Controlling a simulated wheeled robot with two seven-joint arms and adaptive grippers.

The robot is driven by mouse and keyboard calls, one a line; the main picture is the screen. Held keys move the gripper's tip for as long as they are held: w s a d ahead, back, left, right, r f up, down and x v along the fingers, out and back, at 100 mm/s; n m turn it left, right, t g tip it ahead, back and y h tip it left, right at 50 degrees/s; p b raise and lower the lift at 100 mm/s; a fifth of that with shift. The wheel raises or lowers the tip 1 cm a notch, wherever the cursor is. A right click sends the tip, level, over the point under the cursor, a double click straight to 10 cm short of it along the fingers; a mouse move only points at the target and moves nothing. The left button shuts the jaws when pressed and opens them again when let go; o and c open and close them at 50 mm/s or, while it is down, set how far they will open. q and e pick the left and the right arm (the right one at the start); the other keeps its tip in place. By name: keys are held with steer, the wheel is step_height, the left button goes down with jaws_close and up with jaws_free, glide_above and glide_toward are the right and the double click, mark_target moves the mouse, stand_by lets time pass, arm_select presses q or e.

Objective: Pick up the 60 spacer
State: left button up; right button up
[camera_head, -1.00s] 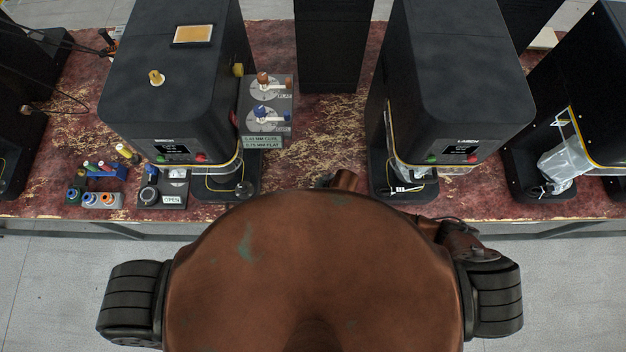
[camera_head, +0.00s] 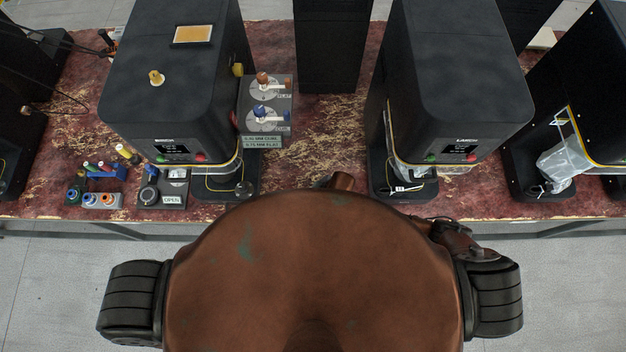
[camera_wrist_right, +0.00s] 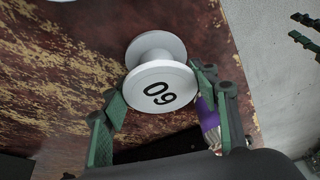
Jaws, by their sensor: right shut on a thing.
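The 60 spacer (camera_wrist_right: 163,86) is a white spool with a wide flange marked 60 in black, upside down in the right wrist view. My right gripper (camera_wrist_right: 160,94) has its green fingers on either side of the spacer and is shut on it. I cannot tell whether the spacer touches the table. In the same view, two dark green fingers at the upper right edge look like my left gripper (camera_wrist_right: 296,27), with tips apart and nothing between them. In the head view my body hides the spacer and both grippers.
A purple part (camera_wrist_right: 208,116) is close beside the right finger. The worn red table (camera_head: 330,130) carries black seamer machines (camera_head: 175,75), another machine (camera_head: 450,75) and a dial panel (camera_head: 266,100). Small coloured parts (camera_head: 100,175) are at the left front edge.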

steer(key=c, duration=0.3)
arm_select(q)
steer(key=shift+w, duration=0.35)
arm_select(e)
steer(key=shift+c, duration=0.2)
